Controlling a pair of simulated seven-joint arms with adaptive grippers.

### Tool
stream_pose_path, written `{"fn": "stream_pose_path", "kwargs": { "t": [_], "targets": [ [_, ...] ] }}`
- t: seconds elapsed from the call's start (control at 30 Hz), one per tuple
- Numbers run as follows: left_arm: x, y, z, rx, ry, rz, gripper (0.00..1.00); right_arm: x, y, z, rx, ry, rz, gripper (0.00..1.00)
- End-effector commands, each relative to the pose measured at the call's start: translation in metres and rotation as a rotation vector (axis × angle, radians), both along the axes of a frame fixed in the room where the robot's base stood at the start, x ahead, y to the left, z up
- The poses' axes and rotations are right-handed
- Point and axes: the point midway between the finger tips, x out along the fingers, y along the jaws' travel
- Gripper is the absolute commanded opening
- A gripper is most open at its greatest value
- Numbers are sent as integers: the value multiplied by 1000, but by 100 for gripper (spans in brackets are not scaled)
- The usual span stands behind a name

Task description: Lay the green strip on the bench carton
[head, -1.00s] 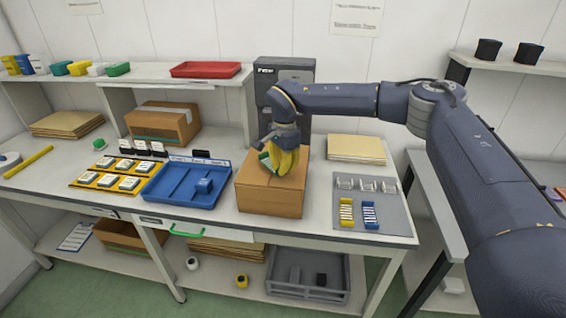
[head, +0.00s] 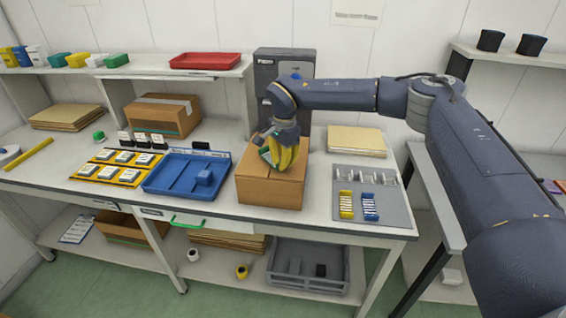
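The bench carton (head: 270,192) is a closed brown cardboard box standing on the bench, right of the blue tray. My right gripper (head: 281,165) points down at the carton's top, its yellow fingers at or just above it. My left gripper is not in view.
Right is a grey mat (head: 386,207) with yellow and blue strips. A grey machine (head: 266,75) stands behind. Another carton (head: 150,112) sits at the back left.

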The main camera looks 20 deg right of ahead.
Motion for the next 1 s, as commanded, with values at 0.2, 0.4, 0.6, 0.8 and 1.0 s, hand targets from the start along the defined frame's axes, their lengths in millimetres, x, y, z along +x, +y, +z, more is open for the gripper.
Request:
{"fn": "stream_pose_path", "kwargs": {
  "t": [0.2, 0.4, 0.6, 0.8, 1.0],
  "targets": [
    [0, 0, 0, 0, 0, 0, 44, 0, 0, -4, 0, 0, 0, 0],
    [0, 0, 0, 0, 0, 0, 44, 0, 0, -7, 0, 0, 0, 0],
    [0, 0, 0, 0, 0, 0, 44, 0, 0, -9, 0, 0, 0, 13],
    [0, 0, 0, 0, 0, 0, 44, 0, 0, -9, 0, 0, 0, 31],
    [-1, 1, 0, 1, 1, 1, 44, 0, 0, -8, 0, 0, 0, 31]
  ]
}}
